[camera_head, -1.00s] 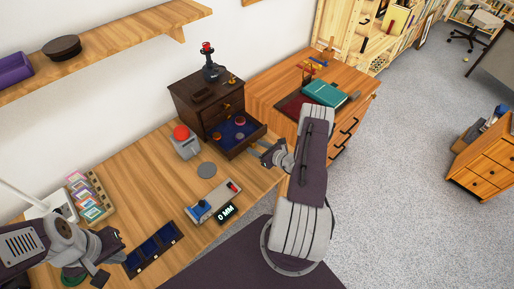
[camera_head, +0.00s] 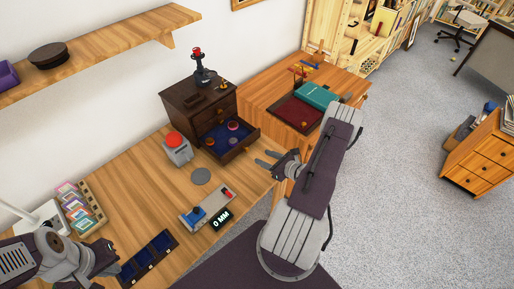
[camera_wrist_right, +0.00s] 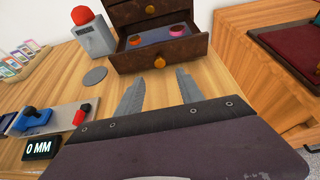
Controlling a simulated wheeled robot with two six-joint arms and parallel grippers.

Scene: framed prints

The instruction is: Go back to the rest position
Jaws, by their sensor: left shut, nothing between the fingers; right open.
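My right gripper (camera_head: 266,160) is open and empty above the front edge of the wooden desk, in front of the open drawer. Its two separated fingers also show in the right wrist view (camera_wrist_right: 158,90). My left gripper (camera_head: 113,260) is low at the left of the head view, beside the dark blue compartment tray; it is shut and holds nothing that I can see. The dark chest (camera_head: 190,108) has its lower drawer (camera_head: 246,141) pulled open, with small red-topped round pieces inside on a blue lining.
A grey box with a red button (camera_head: 176,150), a grey disc (camera_head: 201,176) and a device reading 0 MM (camera_head: 208,207) stand on the desk. The blue tray (camera_head: 148,259) and a rack of coloured cards (camera_head: 80,209) lie left. A second cabinet holds a teal book (camera_head: 317,96).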

